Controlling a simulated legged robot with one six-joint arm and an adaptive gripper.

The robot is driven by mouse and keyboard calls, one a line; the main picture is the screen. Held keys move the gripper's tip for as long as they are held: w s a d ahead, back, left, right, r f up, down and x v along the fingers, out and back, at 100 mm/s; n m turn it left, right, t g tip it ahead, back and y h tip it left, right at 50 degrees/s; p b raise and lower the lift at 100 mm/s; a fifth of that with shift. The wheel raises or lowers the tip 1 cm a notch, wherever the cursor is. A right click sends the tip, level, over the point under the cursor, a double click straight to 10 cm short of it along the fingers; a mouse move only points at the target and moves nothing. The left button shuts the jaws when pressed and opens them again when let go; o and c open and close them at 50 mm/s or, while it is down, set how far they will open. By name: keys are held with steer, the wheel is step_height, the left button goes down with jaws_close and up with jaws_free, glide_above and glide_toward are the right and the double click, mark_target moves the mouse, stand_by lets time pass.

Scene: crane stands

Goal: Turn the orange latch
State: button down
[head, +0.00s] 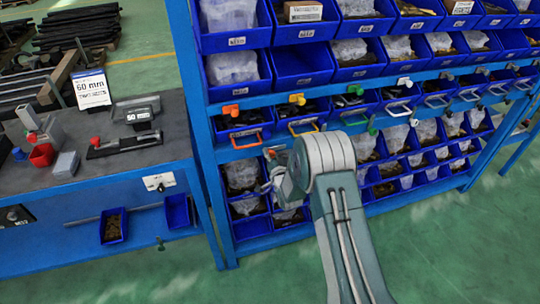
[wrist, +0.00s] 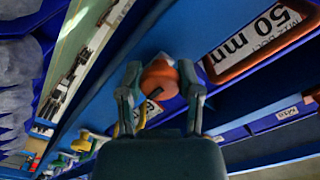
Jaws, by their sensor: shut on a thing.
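In the wrist view, the orange latch (wrist: 158,78) is a rounded knob with a dark slot on the blue rack. The two fingers of my gripper (wrist: 161,92) are closed around it, one on each side. In the head view, my gripper (head: 277,178) is at the rack, below the orange handle (head: 245,139). A small bit of orange (head: 270,153) shows beside it; most of the held latch is hidden by my gripper and arm. Another orange latch (head: 232,110) sits above the orange handle, clear of my gripper.
Yellow (head: 297,99), green (head: 355,89) and white (head: 405,82) latches run along the rack to the right. Blue bins fill the rows above and below. A workbench (head: 75,190) with tools stands left. A "50 mm" label (wrist: 262,35) is near the fingers.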

steer(key=shift+f, duration=0.15)
steer(key=shift+c, duration=1.3)
jaws_free()
steer(key=v, duration=1.2)
